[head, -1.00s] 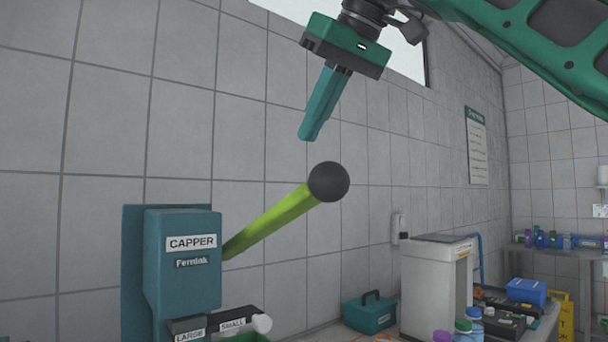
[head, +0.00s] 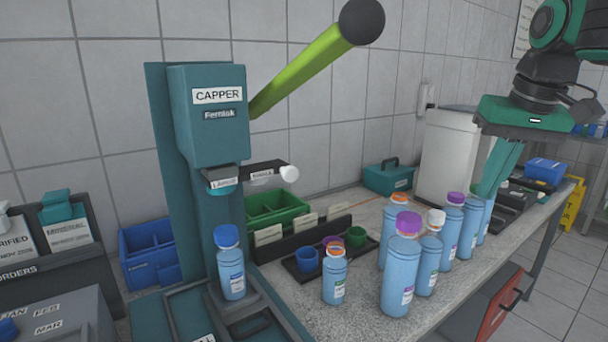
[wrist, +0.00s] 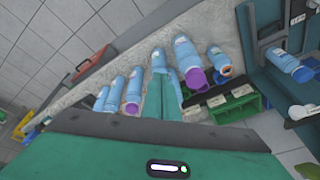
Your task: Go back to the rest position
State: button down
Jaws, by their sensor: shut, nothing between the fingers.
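My gripper (head: 490,190) is at the right of the head view, pointing down with its teal fingers together and empty. Its fingertips appear near the far bottles of a row; I cannot tell the exact gap. In the wrist view my gripper (wrist: 162,85) shows shut over the bench, with bottles on both sides of the fingers in the picture. The capper (head: 208,115) stands at the left with its green lever (head: 305,72) raised. A blue-capped bottle (head: 231,272) stands upright under it.
Several blue bottles, including a large purple-capped one (head: 400,275), stand on the bench (head: 365,315). A tray of caps (head: 300,272), a green bin (head: 277,208), a teal toolbox (head: 388,178) and a white cabinet (head: 448,150) are behind. Free room lies above the bench.

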jog(key=s+d+f+m+g, duration=0.1)
jog(key=s+d+f, duration=0.3)
jog(key=s+f, duration=0.6)
jog(key=s+d+f+m+g, duration=0.2)
jog(key=s+d+f+m, duration=0.2)
jog(key=s+f, duration=0.7)
notch_tip(320, 180, down, 3)
jog(key=shift+d, duration=0.15)
jog(key=shift+w+f, duration=0.2)
jog(key=shift+w, duration=0.35)
